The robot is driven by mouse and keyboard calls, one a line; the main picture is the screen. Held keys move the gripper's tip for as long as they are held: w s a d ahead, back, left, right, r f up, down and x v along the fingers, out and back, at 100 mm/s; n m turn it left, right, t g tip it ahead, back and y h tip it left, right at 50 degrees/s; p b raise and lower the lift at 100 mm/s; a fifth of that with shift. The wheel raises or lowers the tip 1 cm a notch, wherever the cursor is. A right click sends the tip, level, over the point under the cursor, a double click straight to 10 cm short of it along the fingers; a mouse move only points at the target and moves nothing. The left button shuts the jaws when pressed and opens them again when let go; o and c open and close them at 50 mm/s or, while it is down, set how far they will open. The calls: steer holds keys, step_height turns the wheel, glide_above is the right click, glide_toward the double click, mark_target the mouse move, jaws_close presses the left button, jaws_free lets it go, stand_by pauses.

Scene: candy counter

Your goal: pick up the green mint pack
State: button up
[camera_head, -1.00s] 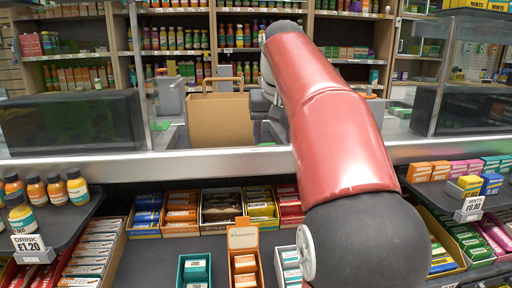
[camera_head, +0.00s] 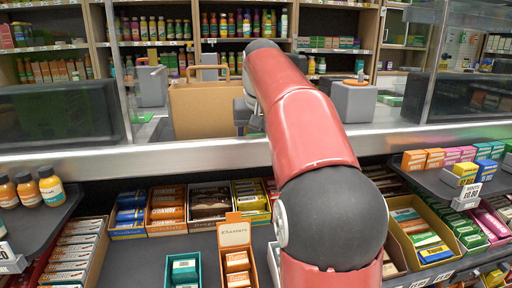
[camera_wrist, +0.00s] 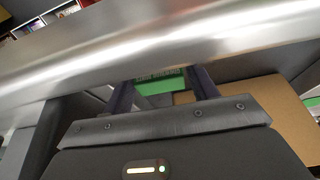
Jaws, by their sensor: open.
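My gripper (camera_wrist: 163,84) shows in the wrist view with two dark fingers spread apart. A green block with a paler, lettered top (camera_wrist: 160,84) shows between and beyond the fingers, partly hidden by the metal counter edge; I cannot tell if it is the mint pack. In the head view my gripper is mostly hidden behind my red arm, close to the brown paper bag (camera_head: 200,112).
A metal counter edge (camera_head: 150,158) runs across the middle, with glass panels at both sides. Below it are candy boxes, an orange display box (camera_head: 234,232) and a teal box (camera_head: 182,268). Orange bottles (camera_head: 50,186) stand left. A small shelf (camera_head: 436,182) with packs juts out right.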

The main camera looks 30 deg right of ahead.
steer(key=shift+f, duration=0.1)
steer(key=c, duration=0.7)
